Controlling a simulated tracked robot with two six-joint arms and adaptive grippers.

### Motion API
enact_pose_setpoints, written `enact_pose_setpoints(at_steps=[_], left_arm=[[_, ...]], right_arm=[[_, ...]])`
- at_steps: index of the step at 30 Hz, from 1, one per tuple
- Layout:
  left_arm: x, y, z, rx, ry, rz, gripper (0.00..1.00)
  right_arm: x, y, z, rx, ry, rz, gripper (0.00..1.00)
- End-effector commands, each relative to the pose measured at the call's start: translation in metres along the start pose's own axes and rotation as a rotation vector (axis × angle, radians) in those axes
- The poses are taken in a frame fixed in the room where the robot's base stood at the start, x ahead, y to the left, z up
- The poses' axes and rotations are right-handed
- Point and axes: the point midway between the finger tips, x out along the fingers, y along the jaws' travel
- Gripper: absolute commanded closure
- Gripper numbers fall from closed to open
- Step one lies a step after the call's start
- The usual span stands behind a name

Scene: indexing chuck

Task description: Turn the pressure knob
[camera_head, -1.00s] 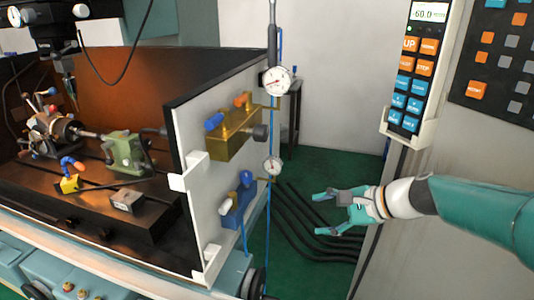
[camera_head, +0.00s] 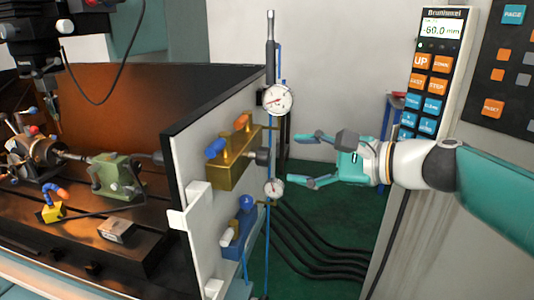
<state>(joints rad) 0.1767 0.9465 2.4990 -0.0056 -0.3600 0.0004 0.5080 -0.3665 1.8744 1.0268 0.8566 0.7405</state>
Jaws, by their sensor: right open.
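A dark round knob (camera_head: 262,156), which looks like the pressure knob, sticks out from the right end of a gold valve block (camera_head: 224,172) on the white side panel. My right gripper (camera_head: 296,159) comes in from the right with its two teal fingers spread apart. It is empty. Its fingertips point left at the knob, one higher and one lower, with a gap between them and the knob in the picture. How far apart they are in depth I cannot tell. My left gripper is not in view.
A pressure gauge (camera_head: 276,99) sits above the knob and a smaller gauge (camera_head: 274,187) below it, close to the lower finger. A blue valve block (camera_head: 238,232) is lower on the panel (camera_head: 198,220). A control pendant (camera_head: 439,60) hangs above my right arm.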

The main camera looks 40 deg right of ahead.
Motion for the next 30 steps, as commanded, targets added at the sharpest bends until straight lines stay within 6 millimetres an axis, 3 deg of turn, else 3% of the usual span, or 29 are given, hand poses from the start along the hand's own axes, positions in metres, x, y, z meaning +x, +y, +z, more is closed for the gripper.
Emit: enact_pose_setpoints(at_steps=[6, 12, 25, 26, 30], left_arm=[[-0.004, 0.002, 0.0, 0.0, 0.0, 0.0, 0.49], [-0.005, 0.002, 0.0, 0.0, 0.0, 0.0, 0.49], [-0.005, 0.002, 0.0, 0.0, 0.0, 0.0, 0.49], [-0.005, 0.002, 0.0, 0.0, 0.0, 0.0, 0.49], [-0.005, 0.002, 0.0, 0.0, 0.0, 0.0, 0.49]], right_arm=[[0.048, 0.001, 0.001, 0.0, -0.005, 0.006, 0.36], [0.075, 0.001, 0.001, 0.0, -0.003, 0.003, 0.36], [0.086, 0.001, 0.001, -0.002, -0.001, 0.001, 0.36], [0.086, 0.001, 0.001, -0.002, -0.001, 0.001, 0.38], [0.085, 0.001, 0.001, -0.001, -0.002, 0.001, 0.61]])
